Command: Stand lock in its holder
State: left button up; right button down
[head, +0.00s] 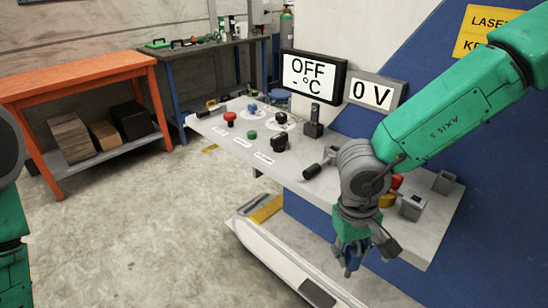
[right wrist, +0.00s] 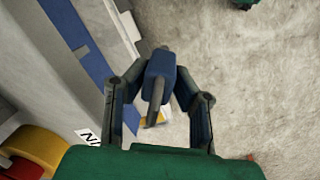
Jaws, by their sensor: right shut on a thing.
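My right gripper (head: 350,262) hangs in front of the lower right edge of the sloping control panel. In the right wrist view its fingers (right wrist: 158,82) are closed on a small blue piece with grey ends, which looks like the lock (right wrist: 160,68). The lock is clear of the panel, tilted, with the floor behind it. Two small grey square sockets stand at the panel's right end, one farther back (head: 444,182) and one nearer (head: 411,206); I cannot tell which is the lock's holder. My left arm shows at the left edge, its gripper out of view.
The panel (head: 225,135) carries a red button (head: 230,117), a green button (head: 252,135) and black knobs. A red and yellow knob (head: 387,200) sits beside my right wrist. Displays (head: 313,78) stand behind. An orange bench (head: 75,80) is at the left; the floor between is clear.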

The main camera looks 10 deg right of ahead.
pick_arm(q)
jog(key=shift+o, duration=0.3)
jog(key=shift+a, duration=0.15)
jog(key=shift+o, duration=0.9)
jog(key=w+d+r+m+t+h, duration=0.25)
jog(key=w+d+r, duration=0.2)
jog(key=d, duration=0.25)
jog(key=w+d+r+m+t+h, duration=0.2)
jog(key=w+d+r+t+h, duration=0.15)
jog(key=w+d, duration=0.35)
jog(key=w+d+r+m+t+h, duration=0.2)
jog(key=d+r+h, duration=0.2)
jog(key=d+r, duration=0.5)
jog(key=w+d+r+m+t+h, duration=0.1)
jog(key=d+r+m+t+h, duration=0.25)
jog(key=r, duration=0.85)
jog(key=w+d+g, duration=0.1)
jog(key=w+d, duration=0.6)
jog(key=d, duration=0.3)
jog(key=shift+d+n+h, duration=0.25)
jog(key=shift+n+h, duration=0.1)
jog(key=shift+n, duration=0.05)
pick_arm(e)
jog(key=w+a+r+n, duration=0.4)
jog(key=a+r+n, duration=0.4)
jog(key=a+r, duration=0.3)
jog(key=a, duration=0.4)
jog(key=shift+w+a+t, duration=0.2)
jog(key=shift+a+t, duration=0.1)
jog(key=shift+a, duration=0.05)
